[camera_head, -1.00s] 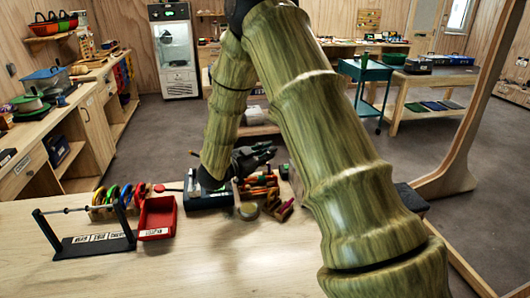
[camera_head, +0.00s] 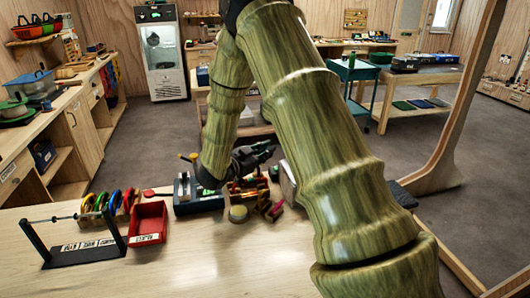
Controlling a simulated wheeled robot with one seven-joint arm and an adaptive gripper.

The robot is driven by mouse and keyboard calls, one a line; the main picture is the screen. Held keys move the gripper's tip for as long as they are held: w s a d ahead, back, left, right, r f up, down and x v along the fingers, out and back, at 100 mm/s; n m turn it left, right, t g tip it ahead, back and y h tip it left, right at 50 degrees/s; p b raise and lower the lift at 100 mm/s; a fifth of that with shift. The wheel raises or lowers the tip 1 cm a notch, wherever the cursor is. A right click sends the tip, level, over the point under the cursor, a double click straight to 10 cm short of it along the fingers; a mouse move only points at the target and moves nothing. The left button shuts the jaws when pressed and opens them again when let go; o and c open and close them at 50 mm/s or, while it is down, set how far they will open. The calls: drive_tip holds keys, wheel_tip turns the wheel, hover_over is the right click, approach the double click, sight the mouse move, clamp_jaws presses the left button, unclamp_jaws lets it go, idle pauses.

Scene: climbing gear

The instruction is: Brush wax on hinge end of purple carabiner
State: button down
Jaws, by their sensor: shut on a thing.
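My gripper (camera_head: 264,151) is beyond my bent arm, low over the far side of the wooden bench (camera_head: 200,262), with its dark fingers pointing right. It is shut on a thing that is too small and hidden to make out. Several coloured ring-shaped pieces, green, yellow and red (camera_head: 113,200), stand in a row at the left. I cannot pick out a purple carabiner or a wax brush with certainty.
A red bin (camera_head: 148,222) and a black stand with a horizontal rod (camera_head: 78,238) are at the bench's left. A dark box (camera_head: 198,202) sits under my wrist. A yellow-tipped stick (camera_head: 188,157) shows left of it. The bench front is clear.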

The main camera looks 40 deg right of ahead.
drive_tip(key=shift+r+p, duration=1.4)
drive_tip(key=shift+r, duration=1.3)
drive_tip(key=shift+r, duration=0.1)
drive_tip(key=shift+r+p, duration=0.9)
drive_tip(key=shift+r, duration=0.45)
